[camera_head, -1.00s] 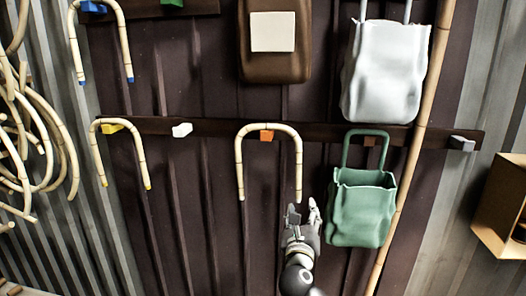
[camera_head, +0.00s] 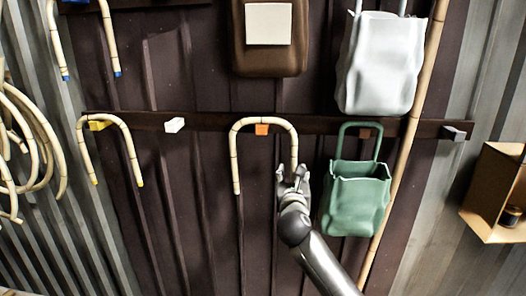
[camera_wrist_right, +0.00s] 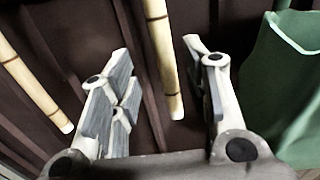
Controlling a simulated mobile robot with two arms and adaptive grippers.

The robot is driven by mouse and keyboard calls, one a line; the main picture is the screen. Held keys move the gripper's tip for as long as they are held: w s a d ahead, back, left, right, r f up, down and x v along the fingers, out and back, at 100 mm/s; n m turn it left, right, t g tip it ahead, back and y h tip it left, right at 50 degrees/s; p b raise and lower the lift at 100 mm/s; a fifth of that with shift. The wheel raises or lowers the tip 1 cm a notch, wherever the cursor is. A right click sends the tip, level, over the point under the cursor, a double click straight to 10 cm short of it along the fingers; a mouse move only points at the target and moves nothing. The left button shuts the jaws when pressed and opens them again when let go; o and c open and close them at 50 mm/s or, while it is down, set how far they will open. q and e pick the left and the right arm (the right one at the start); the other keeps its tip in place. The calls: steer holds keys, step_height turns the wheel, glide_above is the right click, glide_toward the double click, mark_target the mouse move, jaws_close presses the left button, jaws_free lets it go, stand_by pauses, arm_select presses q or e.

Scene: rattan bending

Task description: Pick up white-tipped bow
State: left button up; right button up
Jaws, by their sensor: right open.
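The white-tipped bow (camera_head: 235,160) is a pale, ringed rattan arch hanging from an orange peg (camera_head: 262,129) in the head view. Its two legs point down. My right gripper (camera_head: 292,173) is at the lower end of the bow's right leg, pointing up. In the right wrist view, one leg (camera_wrist_right: 160,50) with a whitish end comes down between the open fingers of my right gripper (camera_wrist_right: 157,50), with gaps on both sides. The other leg (camera_wrist_right: 28,82) is outside the fingers at left. My left gripper is out of view.
A green bag (camera_head: 356,207) hangs close to the right of my right gripper, also seen in the wrist view (camera_wrist_right: 285,90). A yellow-tipped bow (camera_head: 80,150) hangs at left. A white peg (camera_head: 174,125) is bare. A tall pole (camera_head: 400,170) stands behind the bags.

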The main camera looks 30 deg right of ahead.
mark_target(294, 168)
steer(key=w+d, duration=0.1)
steer(key=w+d+p, duration=0.1)
steer(key=shift+w+d+r, duration=0.15)
steer(key=shift+w+r, duration=0.15)
steer(key=shift+w+d+f, duration=0.15)
steer(key=shift+w+d, duration=0.2)
steer(key=shift+w, duration=0.3)
jaws_close()
